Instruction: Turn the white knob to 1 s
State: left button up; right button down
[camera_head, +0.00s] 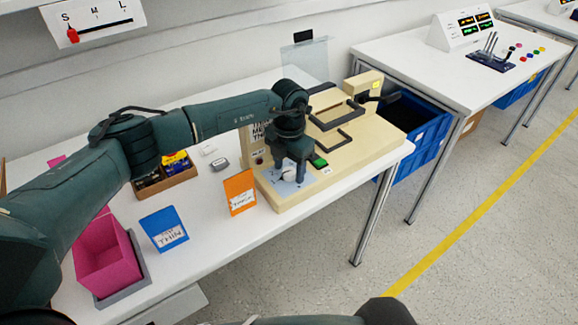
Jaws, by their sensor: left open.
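A cream machine (355,146) stands on the white table. A pale dial plate (285,187) lies at its front left corner. My left gripper (289,177) points down right over this plate, with its fingers apart. The white knob cannot be made out; the fingers cover the middle of the plate. I cannot tell whether the fingers touch the knob, and the dial's markings are too small to read. My right gripper is not in view; only dark parts of my body show at the bottom edge.
A green button (320,162) sits right of the plate. An orange card (240,193) stands just left of the machine, with a blue card (164,229) and a pink box (104,262) farther left. A blue crate (425,128) is beyond the machine.

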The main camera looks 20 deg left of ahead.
aim_at(290, 171)
pick_arm(q)
notch_tip(290, 171, up, 13)
jog(key=b, duration=0.1)
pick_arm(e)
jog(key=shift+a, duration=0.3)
